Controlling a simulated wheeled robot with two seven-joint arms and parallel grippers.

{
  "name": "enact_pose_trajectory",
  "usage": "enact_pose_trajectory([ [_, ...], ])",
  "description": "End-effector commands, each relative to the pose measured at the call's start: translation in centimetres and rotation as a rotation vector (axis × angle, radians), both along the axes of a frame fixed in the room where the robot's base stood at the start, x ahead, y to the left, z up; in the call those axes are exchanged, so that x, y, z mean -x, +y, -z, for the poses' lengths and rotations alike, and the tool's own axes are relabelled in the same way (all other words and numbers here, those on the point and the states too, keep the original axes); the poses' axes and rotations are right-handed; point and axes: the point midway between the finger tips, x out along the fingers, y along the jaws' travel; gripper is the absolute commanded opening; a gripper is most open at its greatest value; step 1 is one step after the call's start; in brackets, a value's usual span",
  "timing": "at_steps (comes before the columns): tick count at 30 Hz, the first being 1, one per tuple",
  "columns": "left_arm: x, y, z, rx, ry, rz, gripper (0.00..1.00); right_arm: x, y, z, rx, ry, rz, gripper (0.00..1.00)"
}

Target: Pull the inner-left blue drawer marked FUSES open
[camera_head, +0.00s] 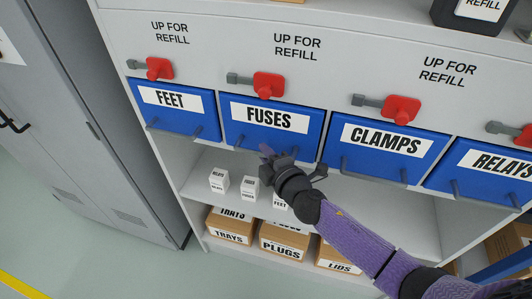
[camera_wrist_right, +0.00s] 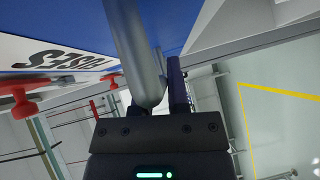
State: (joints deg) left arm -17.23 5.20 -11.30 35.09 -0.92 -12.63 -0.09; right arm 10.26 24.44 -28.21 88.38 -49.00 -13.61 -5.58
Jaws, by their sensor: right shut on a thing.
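The blue FUSES drawer (camera_head: 272,125) is the second from the left in the row. Its front looks about in line with its neighbours, and I see no clear gap. My right gripper (camera_head: 280,161) is at its lower edge, shut on the drawer's grey handle and hiding most of it. In the right wrist view the thick grey handle bar (camera_wrist_right: 135,45) runs down into the jaws beside a dark finger. The FUSES label (camera_wrist_right: 62,55) shows upside down there. My left gripper is not in view.
The blue FEET drawer (camera_head: 176,108) and CLAMPS drawer (camera_head: 385,150) flank it, with RELAYS (camera_head: 485,175) further right. Red levers (camera_head: 268,85) sit above. Small white boxes (camera_head: 219,181) and cardboard boxes (camera_head: 284,243) stand below. A grey locker (camera_head: 95,120) stands left.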

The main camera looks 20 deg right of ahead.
Motion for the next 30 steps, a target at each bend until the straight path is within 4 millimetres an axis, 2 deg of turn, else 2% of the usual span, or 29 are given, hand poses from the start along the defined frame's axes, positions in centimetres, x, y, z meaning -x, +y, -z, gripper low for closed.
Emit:
enact_pose_trajectory([
  [12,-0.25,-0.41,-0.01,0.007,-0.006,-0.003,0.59,0.02,-0.06,0.06,0.001,0.001,0.002,0.0],
  [30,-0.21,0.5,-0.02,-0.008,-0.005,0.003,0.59,0.02,-0.07,0.09,0.001,0.002,0.002,0.0],
])
